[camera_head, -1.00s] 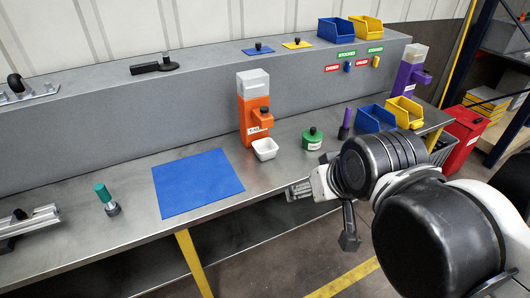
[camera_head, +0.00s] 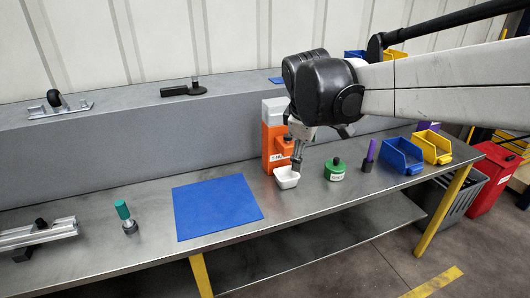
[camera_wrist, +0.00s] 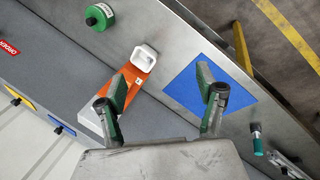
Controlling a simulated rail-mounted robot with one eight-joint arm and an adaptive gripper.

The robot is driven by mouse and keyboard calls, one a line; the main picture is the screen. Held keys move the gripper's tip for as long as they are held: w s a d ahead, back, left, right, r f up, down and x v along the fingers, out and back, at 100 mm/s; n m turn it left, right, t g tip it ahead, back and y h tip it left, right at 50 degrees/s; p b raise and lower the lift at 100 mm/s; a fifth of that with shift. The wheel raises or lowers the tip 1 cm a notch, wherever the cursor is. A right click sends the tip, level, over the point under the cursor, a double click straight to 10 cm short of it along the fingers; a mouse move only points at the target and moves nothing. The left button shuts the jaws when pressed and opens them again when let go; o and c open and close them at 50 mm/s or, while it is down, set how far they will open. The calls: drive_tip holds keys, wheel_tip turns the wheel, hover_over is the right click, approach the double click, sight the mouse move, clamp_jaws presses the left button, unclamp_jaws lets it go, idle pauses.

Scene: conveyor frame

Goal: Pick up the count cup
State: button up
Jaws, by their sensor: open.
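The small white square cup (camera_head: 286,178), which looks like the count cup, stands on the metal bench in front of the orange dispenser (camera_head: 276,148). In the wrist view the cup (camera_wrist: 143,59) shows beyond the fingers, left of the middle. My gripper (camera_head: 298,168) is above the cup in the head view and partly overlaps its back edge. I cannot tell the exact height. In the wrist view my gripper (camera_wrist: 161,82) has its two fingers spread with nothing between them.
A green round container (camera_head: 334,171) and a purple marker-like item (camera_head: 369,155) stand right of the cup. A blue mat (camera_head: 216,206) lies to the left. Blue (camera_head: 402,156) and yellow (camera_head: 433,147) bins are further right. The orange dispenser is close behind the cup.

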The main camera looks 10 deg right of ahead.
drive_tip(key=w+a+f+n+g+h, duration=0.15)
drive_tip(key=w+f+n, duration=0.35)
drive_tip(key=w, duration=0.6)
drive_tip(key=n+b, duration=0.2)
drive_tip(key=n, duration=0.3)
approach(282, 175)
drive_tip(key=shift+s+d+f+g+h, duration=0.15)
drive_tip(key=shift+s+f+g+h, duration=0.1)
drive_tip(key=shift+s+f, duration=0.2)
drive_tip(key=shift+s+d+f+g+h, duration=0.15)
drive_tip(key=shift+s+f+g+h, duration=0.05)
drive_tip(key=shift+s+f, duration=0.25)
drive_tip(key=shift+x, duration=2.6)
drive_tip(key=shift+a, duration=0.2)
drive_tip(key=shift+c, duration=0.3)
drive_tip(key=c, duration=1)
drive_tip(key=shift+r, duration=0.1)
